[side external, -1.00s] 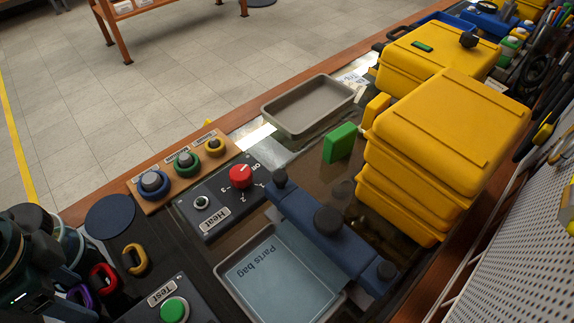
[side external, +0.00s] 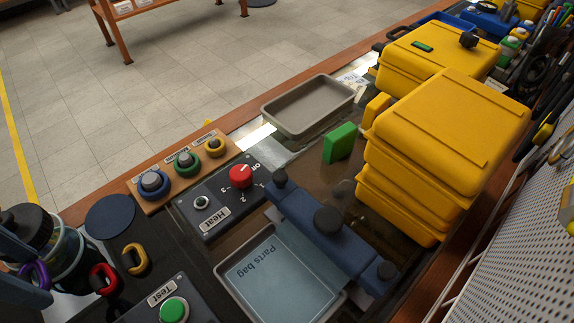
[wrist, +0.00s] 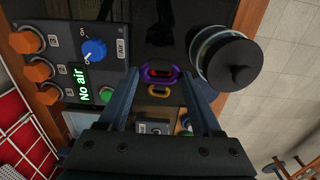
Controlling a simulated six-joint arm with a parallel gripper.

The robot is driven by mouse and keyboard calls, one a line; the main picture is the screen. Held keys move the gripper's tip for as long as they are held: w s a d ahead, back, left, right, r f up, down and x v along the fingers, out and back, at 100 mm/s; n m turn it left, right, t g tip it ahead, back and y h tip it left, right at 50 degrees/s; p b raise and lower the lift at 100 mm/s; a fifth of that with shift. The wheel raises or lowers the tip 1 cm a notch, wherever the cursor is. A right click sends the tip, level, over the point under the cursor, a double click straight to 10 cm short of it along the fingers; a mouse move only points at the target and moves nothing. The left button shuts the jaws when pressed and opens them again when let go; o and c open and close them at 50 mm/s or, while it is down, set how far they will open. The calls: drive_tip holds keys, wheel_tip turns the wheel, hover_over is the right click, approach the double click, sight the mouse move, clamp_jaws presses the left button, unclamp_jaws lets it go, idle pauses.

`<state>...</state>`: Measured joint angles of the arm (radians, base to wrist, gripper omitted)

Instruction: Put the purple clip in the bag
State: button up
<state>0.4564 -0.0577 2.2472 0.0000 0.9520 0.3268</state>
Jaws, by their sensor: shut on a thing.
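The purple clip (side external: 36,276) is a ring at the lower left of the side view, between the fingers of my gripper (side external: 32,268). In the wrist view the purple clip (wrist: 146,72) shows between the fingertips (wrist: 160,77), with red visible through its opening. My gripper is shut on it and appears to hold it raised beside the red clip (side external: 104,279). The parts bag (side external: 268,268) lies flat in a grey tray (side external: 224,284), to the right of my gripper and well apart. A blue bar (side external: 305,219) with black knobs crosses the bag's far end.
A yellow clip (side external: 135,258) lies beside the red clip. A black-lidded jar (side external: 62,254) stands close to my gripper. Between clips and bag is the Test box (side external: 150,305) with its green button; the Heat panel (side external: 222,207) lies behind. Yellow cases (side external: 445,130) stand at right.

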drive_tip(key=shift+r, duration=0.4)
drive_tip(key=w+d+r+n, duration=0.1)
drive_tip(key=w+d+r, duration=0.3)
drive_tip(key=w+d, duration=0.15)
drive_tip(key=m, duration=0.1)
hover_over(264, 300)
drive_tip(key=f, duration=0.8)
drive_tip(key=shift+w+a+f, duration=0.2)
drive_tip(key=shift+w+a, duration=0.05)
drive_tip(key=shift+a, duration=0.1)
drive_tip(key=shift+s+d+f, duration=0.25)
drive_tip(key=shift+d+f, duration=0.05)
drive_tip(key=shift+d, duration=0.05)
drive_tip(key=shift+f, duration=1.95)
